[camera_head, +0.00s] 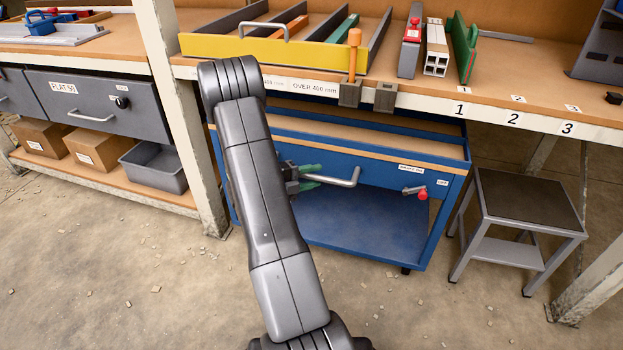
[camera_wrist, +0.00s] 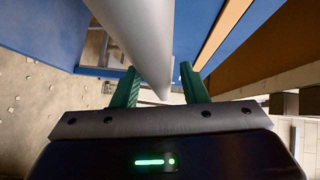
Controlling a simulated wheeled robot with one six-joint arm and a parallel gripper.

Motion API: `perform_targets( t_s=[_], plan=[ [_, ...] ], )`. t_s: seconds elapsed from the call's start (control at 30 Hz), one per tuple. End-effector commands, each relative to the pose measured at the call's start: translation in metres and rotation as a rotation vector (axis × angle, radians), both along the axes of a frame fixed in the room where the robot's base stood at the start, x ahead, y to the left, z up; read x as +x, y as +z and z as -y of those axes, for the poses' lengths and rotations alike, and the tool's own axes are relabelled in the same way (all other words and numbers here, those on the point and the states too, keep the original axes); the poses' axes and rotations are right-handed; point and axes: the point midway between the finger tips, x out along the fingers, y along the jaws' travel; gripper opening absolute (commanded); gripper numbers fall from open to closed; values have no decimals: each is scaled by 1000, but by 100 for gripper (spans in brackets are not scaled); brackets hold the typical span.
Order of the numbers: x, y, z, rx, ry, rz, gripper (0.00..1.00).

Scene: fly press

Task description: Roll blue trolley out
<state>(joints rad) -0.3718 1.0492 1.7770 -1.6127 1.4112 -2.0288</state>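The blue trolley (camera_head: 370,225) stands under the workbench, with a blue front panel, a wood-coloured top edge and a low open shelf. Its grey bar handle (camera_head: 345,181) sticks out from the front panel. My gripper (camera_head: 308,178) is at the left part of this handle, partly hidden behind my arm. In the wrist view the grey handle (camera_wrist: 142,40) runs between the two green fingers of my gripper (camera_wrist: 160,80). The fingers stand apart, and a gap shows beside the bar on the right. A lever with a red knob (camera_head: 422,194) is at the panel's right.
A grey stool (camera_head: 525,205) stands right of the trolley. White bench posts (camera_head: 185,120) stand at left and right. The bench top (camera_head: 500,60) above carries a yellow-fronted rack (camera_head: 270,50). The concrete floor in front is open, with small scraps.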

Motion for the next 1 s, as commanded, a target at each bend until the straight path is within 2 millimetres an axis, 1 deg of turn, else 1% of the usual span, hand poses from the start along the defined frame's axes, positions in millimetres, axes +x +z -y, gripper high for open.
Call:
perform_targets(
  t_s=[0.2,0.27,0.4,0.63,0.77,0.87,1.0],
  plan=[
    [0,0,0,0,0,0,40],
    [0,0,0,0,0,0,28],
    [0,0,0,0,0,0,0],
    [-1,0,-1,0,0,-1,0],
    [-7,1,-3,-1,1,-3,0],
    [-19,3,-7,-2,3,-5,0],
    [-44,4,-15,-4,4,-9,0]
  ],
)
